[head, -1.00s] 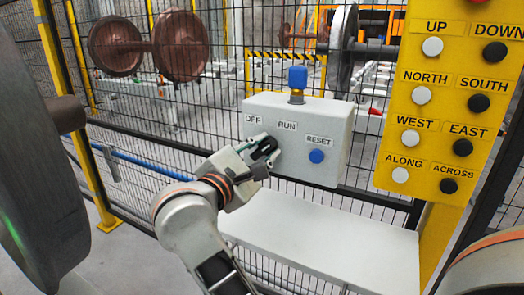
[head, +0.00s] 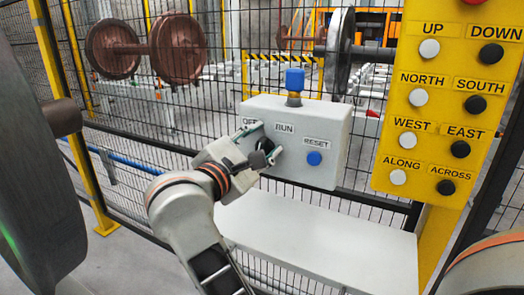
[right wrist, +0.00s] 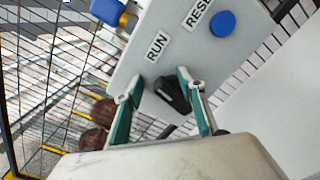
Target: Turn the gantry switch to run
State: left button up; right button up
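The grey switch box (head: 325,120) stands behind a white shelf, with OFF, RUN and RESET labels. Its black switch knob (right wrist: 172,94) sits below the RUN label (right wrist: 157,46) in the right wrist view. In the head view the knob (head: 265,146) is partly hidden by my right gripper (head: 262,143). That gripper is open, with its teal fingers (right wrist: 162,104) on either side of the knob. A gap shows between the left finger and the knob; the right finger is close to it, contact unclear. I cannot tell which label the knob points to. My left gripper is out of view.
A blue RESET button (head: 314,158) is right of the knob, and a blue-topped fitting (head: 294,80) stands on the box. A yellow button panel (head: 432,100) is at the right. Mesh fence (head: 215,95) runs behind. The white shelf (head: 320,235) is clear.

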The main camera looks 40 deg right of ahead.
aim_at(262, 139)
notch_tip(262, 139, up, 8)
jog(key=shift+f, duration=0.1)
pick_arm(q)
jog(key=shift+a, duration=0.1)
pick_arm(e)
jog(key=shift+a, duration=0.1)
